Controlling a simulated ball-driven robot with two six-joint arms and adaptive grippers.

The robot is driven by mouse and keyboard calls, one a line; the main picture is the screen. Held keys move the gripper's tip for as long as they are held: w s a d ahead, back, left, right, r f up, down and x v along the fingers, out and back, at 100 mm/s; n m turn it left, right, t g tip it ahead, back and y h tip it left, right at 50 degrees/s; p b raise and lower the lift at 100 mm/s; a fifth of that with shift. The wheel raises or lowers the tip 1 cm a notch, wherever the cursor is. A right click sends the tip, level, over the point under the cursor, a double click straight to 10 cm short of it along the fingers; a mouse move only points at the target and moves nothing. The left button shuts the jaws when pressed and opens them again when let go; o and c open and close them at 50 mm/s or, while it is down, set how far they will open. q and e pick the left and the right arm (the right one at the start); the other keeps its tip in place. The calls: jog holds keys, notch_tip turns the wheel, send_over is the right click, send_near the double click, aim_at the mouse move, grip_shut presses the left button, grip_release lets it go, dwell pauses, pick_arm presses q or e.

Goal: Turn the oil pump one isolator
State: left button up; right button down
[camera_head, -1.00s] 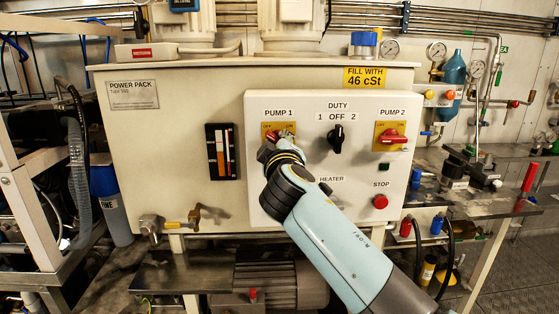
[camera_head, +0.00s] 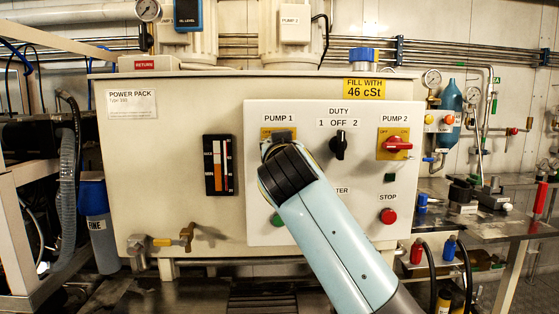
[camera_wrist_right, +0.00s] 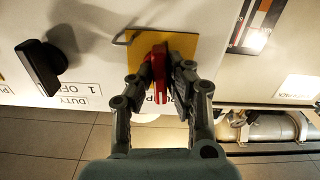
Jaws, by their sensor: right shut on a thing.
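The pump 1 isolator has a red handle (camera_wrist_right: 159,70) on a yellow plate (camera_wrist_right: 136,47), seen in the right wrist view. My right gripper (camera_wrist_right: 163,76) is shut on this handle, with one finger on each side of it. In the head view my right wrist covers the handle, and only part of the yellow plate (camera_head: 265,132) shows under the PUMP 1 label. My left gripper is in neither view.
On the white panel (camera_head: 330,220) are the black duty switch (camera_head: 339,145), the pump 2 isolator (camera_head: 396,144) with its red handle, and the red stop button (camera_head: 388,216). Brass valves (camera_head: 186,236) stick out below left. The duty switch (camera_wrist_right: 42,65) is close beside my gripper.

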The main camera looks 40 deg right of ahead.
jog(key=shift+f+m+b, duration=0.2)
jog(key=shift+m+b, duration=0.2)
jog(key=shift+m, duration=0.3)
jog(key=c, duration=1.3)
grip_release()
jog(key=shift+r, duration=0.1)
notch_tip(320, 180, up, 10)
